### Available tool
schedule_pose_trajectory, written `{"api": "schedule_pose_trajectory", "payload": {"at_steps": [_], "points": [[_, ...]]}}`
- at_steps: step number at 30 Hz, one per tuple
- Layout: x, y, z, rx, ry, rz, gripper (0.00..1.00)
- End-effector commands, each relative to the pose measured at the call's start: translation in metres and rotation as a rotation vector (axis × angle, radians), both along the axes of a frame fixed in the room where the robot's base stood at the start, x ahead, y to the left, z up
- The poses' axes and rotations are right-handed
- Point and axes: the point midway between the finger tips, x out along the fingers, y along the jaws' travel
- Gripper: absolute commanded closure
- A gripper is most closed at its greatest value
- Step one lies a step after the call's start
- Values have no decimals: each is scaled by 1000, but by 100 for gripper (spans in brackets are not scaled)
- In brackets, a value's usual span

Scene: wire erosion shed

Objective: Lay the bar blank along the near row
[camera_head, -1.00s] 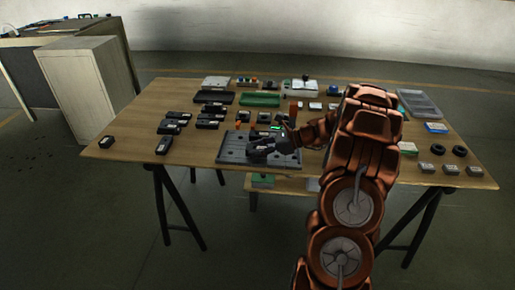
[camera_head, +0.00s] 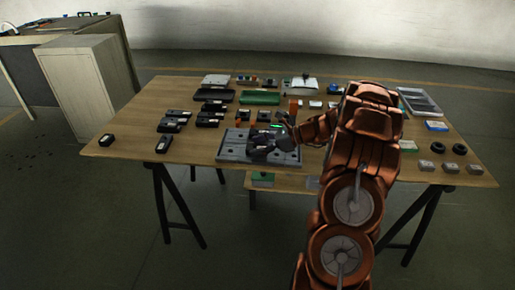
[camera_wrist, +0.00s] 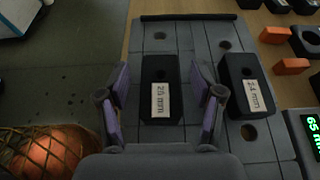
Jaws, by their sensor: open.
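A grey grooved plate (camera_head: 235,153) with holes lies at the near middle of the table; it also shows in the wrist view (camera_wrist: 205,45). My gripper (camera_wrist: 160,88) is open, its purple-padded fingers on either side of a black block (camera_wrist: 158,72) on the plate. The block's white label seems to read 25 or 26 mm. There is a visible gap on each side of it. A second labelled black block (camera_wrist: 241,84) stands on the plate just right of the right finger. I cannot tell which piece is the bar blank. In the head view my gripper (camera_head: 262,142) covers part of the plate.
A green-lit display (camera_wrist: 314,135) sits right of the plate, with orange blocks (camera_wrist: 271,35) beyond. Several black blocks (camera_head: 170,125) stand left of the plate. Dark trays (camera_head: 214,95) and a green tray (camera_head: 260,98) lie behind. The table's near left is mostly clear.

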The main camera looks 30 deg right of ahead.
Motion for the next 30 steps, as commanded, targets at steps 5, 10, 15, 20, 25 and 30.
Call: {"api": "schedule_pose_trajectory", "payload": {"at_steps": [5, 10, 15, 20, 25, 30], "points": [[-20, -25, 12, 0, -2, -5, 34], [-40, -49, 25, -3, -1, -4, 34], [-58, -69, 35, -2, 1, -5, 34], [-68, -79, 42, 0, 0, -1, 34], [-72, -84, 44, 0, 2, -2, 34], [-71, -75, 46, -11, 1, 19, 34]]}}
